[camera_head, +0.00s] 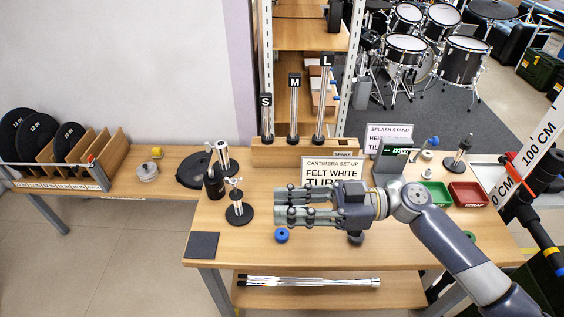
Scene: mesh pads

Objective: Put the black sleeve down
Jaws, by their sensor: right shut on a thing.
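My right gripper (297,206) reaches in from the right over the middle of the table and points left. It is shut on a small dark thing, taken as the black sleeve, which the fingers almost wholly hide. A dark square pad (201,245) lies bare at the table's front left corner, left of the gripper and apart from it. My left gripper is not in view.
A stand with a round black base (239,213) and a black cylinder (215,185) stand left of the gripper. A blue ring (281,235) and a dark round piece (355,239) lie near the front. Green (437,195) and red (469,194) trays sit right.

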